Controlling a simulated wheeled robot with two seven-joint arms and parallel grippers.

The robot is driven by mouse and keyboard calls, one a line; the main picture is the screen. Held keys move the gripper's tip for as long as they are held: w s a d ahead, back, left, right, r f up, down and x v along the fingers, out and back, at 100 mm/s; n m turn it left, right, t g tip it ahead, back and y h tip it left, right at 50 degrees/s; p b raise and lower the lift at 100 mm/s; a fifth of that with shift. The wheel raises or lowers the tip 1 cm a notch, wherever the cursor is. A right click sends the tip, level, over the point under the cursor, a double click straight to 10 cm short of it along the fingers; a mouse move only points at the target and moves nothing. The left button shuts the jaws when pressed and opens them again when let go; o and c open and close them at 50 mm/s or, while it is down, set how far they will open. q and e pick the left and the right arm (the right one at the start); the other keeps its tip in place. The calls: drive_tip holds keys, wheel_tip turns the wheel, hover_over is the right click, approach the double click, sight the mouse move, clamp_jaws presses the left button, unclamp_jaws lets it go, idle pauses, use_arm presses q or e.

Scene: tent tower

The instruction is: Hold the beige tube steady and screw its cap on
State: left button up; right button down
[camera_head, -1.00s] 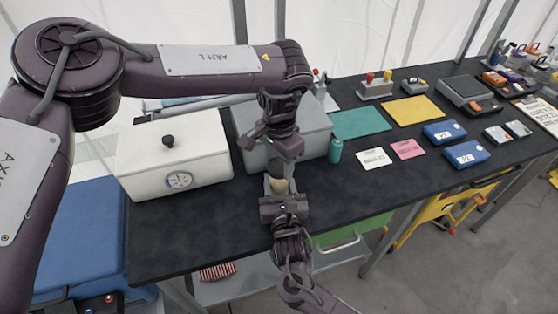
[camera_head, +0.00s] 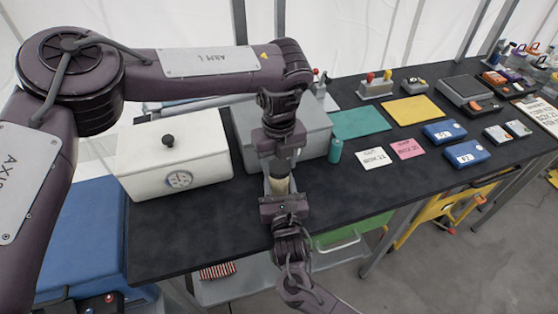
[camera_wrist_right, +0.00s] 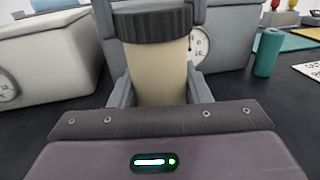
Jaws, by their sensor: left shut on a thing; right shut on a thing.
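The beige tube (camera_wrist_right: 158,82) stands upright between the fingers of my right gripper (camera_wrist_right: 158,98), which is shut on it. It also shows in the head view (camera_head: 280,186), above the black table. The dark ribbed cap (camera_wrist_right: 152,25) sits on the tube's top, in line with it. My left gripper (camera_head: 279,165) comes down from above and is shut on the cap. In the right wrist view its grey fingers show behind and beside the cap. How far the cap is threaded cannot be told.
A white box with a gauge (camera_head: 175,160) and a grey box (camera_head: 310,135) stand behind the grippers. A teal bottle (camera_head: 335,151) stands close on the right. Cards, mats and blue cases lie further right. The table's front left is clear.

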use_arm(q)
drive_tip(key=m, duration=0.7)
drive_tip(key=shift+w, duration=0.1)
drive_tip(key=m, duration=0.4)
drive_tip(key=shift+m, duration=0.3)
drive_tip(key=m, duration=0.3)
drive_tip(key=shift+m, duration=0.4)
drive_tip(key=o, duration=1.2)
drive_tip(key=shift+c, duration=0.2)
wheel_tip(320, 180, up, 12)
